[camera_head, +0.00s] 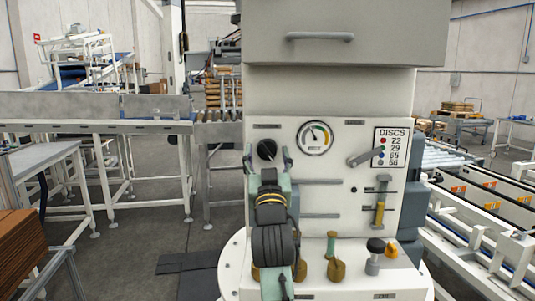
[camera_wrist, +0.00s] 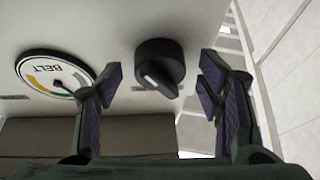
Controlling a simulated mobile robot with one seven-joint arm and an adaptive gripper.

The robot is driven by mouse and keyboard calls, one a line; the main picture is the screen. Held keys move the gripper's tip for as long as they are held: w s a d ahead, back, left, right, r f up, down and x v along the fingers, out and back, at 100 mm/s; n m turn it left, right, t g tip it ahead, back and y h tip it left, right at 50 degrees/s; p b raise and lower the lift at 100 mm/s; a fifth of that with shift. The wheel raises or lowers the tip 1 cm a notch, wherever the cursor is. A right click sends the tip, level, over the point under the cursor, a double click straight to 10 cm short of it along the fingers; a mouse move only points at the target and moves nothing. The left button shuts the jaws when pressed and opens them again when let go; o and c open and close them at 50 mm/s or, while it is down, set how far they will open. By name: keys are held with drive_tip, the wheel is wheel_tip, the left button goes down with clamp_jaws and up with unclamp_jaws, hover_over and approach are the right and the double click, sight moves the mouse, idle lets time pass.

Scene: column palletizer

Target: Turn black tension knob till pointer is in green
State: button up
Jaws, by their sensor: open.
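The black tension knob (camera_head: 266,149) is on the upper left of the white machine panel. In the wrist view the round knob (camera_wrist: 158,62) shows a pale marker line on its face. My gripper (camera_head: 268,160) is open in front of the panel, with one finger either side of the knob in the picture. The wrist view shows gaps between the knob and both fingers of my gripper (camera_wrist: 162,82). The round gauge (camera_head: 315,138) is right of the knob, with coloured bands including green. In the wrist view the "BELT" gauge (camera_wrist: 53,68) is upside down, partly behind a finger; its pointer's exact band is unclear.
A lever (camera_head: 364,157) and a DISCS sign (camera_head: 391,147) are on the panel's right. Slots and a yellow-handled slider (camera_head: 379,213) are below. Small handles and a black-topped knob (camera_head: 375,248) stand on the lower ledge. Conveyors flank the machine.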

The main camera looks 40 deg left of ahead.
drive_tip(key=shift+c, duration=0.6)
drive_tip(key=c, duration=1)
drive_tip(key=shift+m, duration=0.3)
drive_tip(key=m+b, duration=0.1)
drive_tip(key=m+t+h, duration=0.1)
drive_tip(key=m, duration=0.1)
drive_tip(key=shift+s+a+f+t+h+b, duration=0.1)
drive_tip(key=shift+s+a+t+h+b, duration=0.1)
drive_tip(key=shift+t+h+b, duration=0.15)
drive_tip(key=shift+m+t+h+b, duration=0.45)
drive_tip(key=shift+m+h+b, duration=0.55)
drive_tip(key=shift+m, duration=1.5)
